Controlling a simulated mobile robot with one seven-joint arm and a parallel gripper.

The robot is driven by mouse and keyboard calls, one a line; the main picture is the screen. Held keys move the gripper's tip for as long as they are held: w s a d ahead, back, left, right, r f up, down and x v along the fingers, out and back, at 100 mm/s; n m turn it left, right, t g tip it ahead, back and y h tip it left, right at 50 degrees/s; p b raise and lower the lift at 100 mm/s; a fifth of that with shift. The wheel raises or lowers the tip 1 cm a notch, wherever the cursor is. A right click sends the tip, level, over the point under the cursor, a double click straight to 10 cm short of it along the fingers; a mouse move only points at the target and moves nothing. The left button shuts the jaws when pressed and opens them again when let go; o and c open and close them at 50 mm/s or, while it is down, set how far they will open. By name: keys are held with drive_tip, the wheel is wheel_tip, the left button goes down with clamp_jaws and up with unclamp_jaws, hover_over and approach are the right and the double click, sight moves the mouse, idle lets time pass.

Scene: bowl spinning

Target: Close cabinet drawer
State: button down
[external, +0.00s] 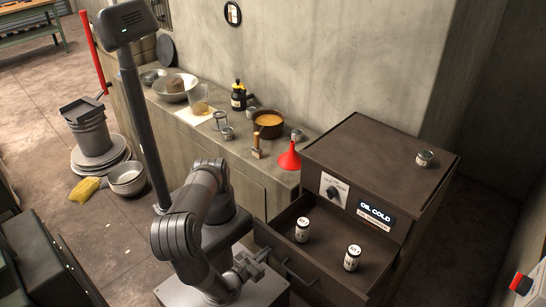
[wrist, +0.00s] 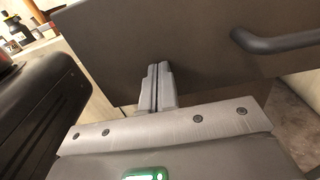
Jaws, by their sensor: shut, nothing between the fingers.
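The dark brown cabinet (external: 375,160) stands at the right with its drawer (external: 325,240) pulled out toward the front. Two small labelled cans, one left (external: 302,229) and one right (external: 352,257), stand upright inside the drawer. The drawer's dark bar handle (external: 299,275) is on its front, and it also shows at the upper right of the wrist view (wrist: 275,42). My gripper (external: 262,251) is close to the left part of the drawer front. In the wrist view my gripper (wrist: 157,72) is shut and empty, its fingertips against or just short of the front panel (wrist: 165,40); I cannot tell whether they touch.
A concrete counter (external: 220,150) left of the cabinet holds a red funnel (external: 289,158), a bowl of orange liquid (external: 268,124) and other containers. Stacked bowls (external: 127,178) sit on the floor at the left.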

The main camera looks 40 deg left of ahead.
sight(285, 235)
idle(0.3)
drive_tip(key=w, duration=2.5)
drive_tip(key=shift+w, duration=0.3)
drive_tip(key=shift+s+f, duration=0.1)
drive_tip(key=shift+s, duration=0.45)
drive_tip(key=s, duration=1.3)
drive_tip(key=shift+s, duration=0.3)
